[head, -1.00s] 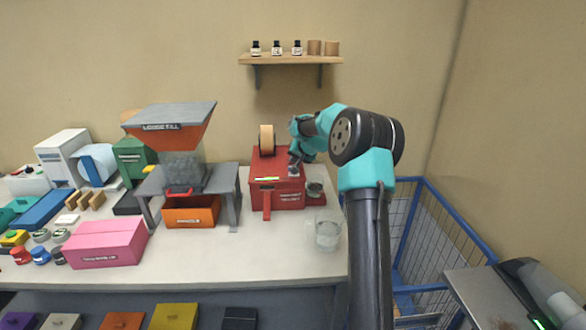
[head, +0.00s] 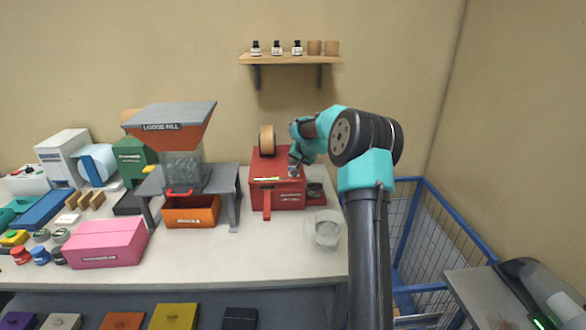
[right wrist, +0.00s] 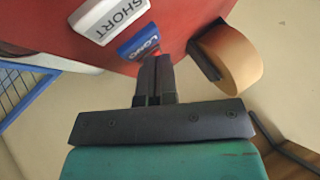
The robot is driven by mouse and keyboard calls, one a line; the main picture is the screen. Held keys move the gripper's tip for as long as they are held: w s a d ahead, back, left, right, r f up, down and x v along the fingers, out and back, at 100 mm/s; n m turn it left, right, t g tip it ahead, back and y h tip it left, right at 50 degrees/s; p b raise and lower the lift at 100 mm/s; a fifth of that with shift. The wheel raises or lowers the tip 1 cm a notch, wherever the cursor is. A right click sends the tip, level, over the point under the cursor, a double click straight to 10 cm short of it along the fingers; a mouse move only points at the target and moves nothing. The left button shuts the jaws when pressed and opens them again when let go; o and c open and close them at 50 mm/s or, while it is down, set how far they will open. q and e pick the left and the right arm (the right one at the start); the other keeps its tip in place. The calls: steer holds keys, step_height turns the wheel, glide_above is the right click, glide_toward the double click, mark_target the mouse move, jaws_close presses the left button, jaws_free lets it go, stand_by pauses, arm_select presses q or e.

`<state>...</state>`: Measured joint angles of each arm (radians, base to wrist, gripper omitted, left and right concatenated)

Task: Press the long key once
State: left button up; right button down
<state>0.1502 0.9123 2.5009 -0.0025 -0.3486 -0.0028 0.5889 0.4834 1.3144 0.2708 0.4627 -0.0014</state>
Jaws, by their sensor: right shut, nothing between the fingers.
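The red machine (head: 290,196) stands at the back right of the bench. In the right wrist view, its red face (right wrist: 85,18) carries a blue key marked LONG (right wrist: 139,44) and a white key marked SHORT (right wrist: 110,18). My right gripper (right wrist: 155,60) is shut and empty. Its fingertips are at the edge of the blue long key and partly cover that end; I cannot tell whether they touch or press it. In the head view, my right gripper (head: 293,170) is over the machine's right side, and the keys are too small to make out. My left gripper is not in view.
A clear glass (head: 327,232) stands in front on the bench. A hopper (head: 170,122) stands to the left. A blue wire cage (head: 420,225) is to the right.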

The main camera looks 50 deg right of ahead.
steer(key=shift+f, duration=0.4)
stand_by(0.6)
steer(key=shift+r, duration=3.35)
